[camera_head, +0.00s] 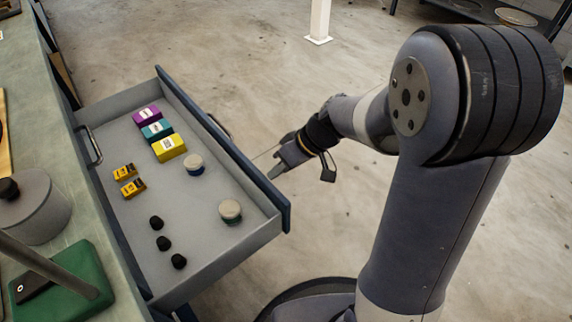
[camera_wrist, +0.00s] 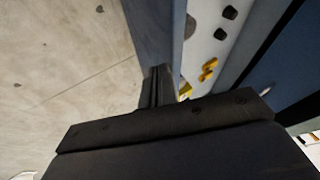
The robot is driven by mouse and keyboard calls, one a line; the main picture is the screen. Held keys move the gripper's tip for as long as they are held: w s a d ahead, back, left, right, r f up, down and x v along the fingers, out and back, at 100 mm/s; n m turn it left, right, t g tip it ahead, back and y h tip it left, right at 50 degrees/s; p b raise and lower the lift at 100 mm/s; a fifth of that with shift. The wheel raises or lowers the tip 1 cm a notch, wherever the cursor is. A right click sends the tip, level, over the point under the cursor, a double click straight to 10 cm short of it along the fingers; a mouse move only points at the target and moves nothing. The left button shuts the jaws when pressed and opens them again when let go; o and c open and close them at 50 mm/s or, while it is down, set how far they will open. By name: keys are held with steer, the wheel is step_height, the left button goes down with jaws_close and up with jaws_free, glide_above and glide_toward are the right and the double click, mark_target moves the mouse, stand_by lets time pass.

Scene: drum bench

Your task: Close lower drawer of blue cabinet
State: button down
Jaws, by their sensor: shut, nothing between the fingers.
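The open drawer (camera_head: 205,245) sticks far out from the blue cabinet, below another bar handle (camera_head: 93,146). Its dark blue front panel (camera_head: 245,172) faces right, with its handle (camera_head: 219,127) partly visible on the outer side. My gripper (camera_head: 275,172) is shut and empty, just outside the front panel. In the wrist view my shut fingers (camera_wrist: 157,88) point along the blue panel, which fills the upper middle. I cannot tell whether they touch it.
The drawer holds purple, teal and yellow boxes (camera_head: 169,147), small yellow packs (camera_head: 133,188), round-topped jars (camera_head: 230,210) and black pieces (camera_head: 163,243). The green-grey worktop (camera_head: 75,215) carries a grey canister (camera_head: 38,207).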

steer(key=shift+s+a, duration=0.1)
stand_by(0.3)
steer(key=s+a+b, duration=0.1)
steer(key=s+a, duration=0.7)
steer(key=a, duration=0.3)
steer(key=s+a+b, duration=0.1)
steer(key=s+a, duration=0.8)
steer(key=a, duration=0.2)
steer(key=shift+a, duration=0.3)
